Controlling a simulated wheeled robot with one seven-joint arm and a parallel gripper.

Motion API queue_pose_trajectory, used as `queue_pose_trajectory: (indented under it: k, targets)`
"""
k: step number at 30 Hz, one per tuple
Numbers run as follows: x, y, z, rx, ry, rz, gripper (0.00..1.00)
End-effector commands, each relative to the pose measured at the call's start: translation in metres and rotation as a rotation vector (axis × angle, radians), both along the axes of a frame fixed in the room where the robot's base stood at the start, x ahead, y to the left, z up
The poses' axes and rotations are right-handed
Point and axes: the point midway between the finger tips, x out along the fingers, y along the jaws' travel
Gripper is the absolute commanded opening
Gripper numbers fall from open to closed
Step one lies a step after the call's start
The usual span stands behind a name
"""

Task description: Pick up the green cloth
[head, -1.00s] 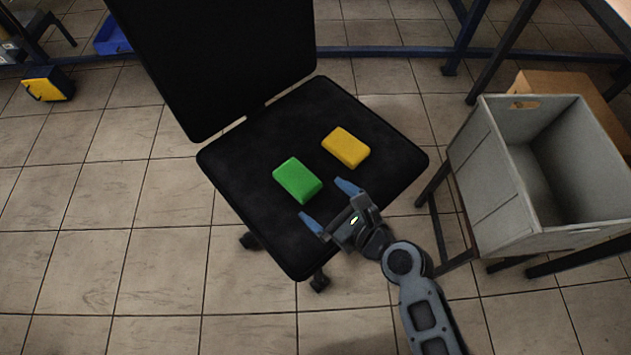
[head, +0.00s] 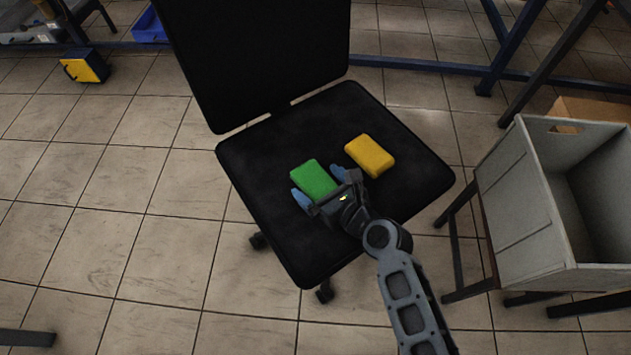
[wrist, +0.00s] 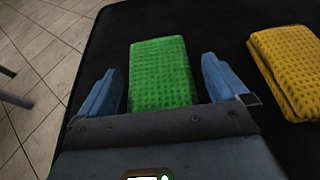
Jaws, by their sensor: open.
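The green cloth (head: 313,178) is a folded block lying on the seat of the black chair (head: 278,225). In the wrist view the green cloth (wrist: 160,68) lies between the two blue fingers, with a small gap on each side, and its near end is hidden by the gripper body. My gripper (head: 320,185) is open with its blue fingertips on either side of the cloth's near part. The same gripper (wrist: 160,82) shows empty gaps beside the cloth in the wrist view.
A yellow cloth (head: 370,156) lies on the seat to the right, apart from my gripper. The chair's backrest (head: 260,50) stands behind. A grey bin (head: 530,205) stands on a frame to the right. Tiled floor is free to the left.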

Motion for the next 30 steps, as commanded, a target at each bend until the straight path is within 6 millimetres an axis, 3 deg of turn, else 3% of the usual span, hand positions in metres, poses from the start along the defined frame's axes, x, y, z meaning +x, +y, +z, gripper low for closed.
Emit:
queue_pose_trajectory:
  k: [4,20,30]
  targets:
    - [-0.0002,-0.0001,0.0005,0.000,0.000,0.000,0.99]
    - [-0.0004,-0.0002,0.0006,0.001,-0.001,0.000,0.49]
    - [-0.0003,-0.0002,0.0054,0.000,-0.001,0.000,0.49]
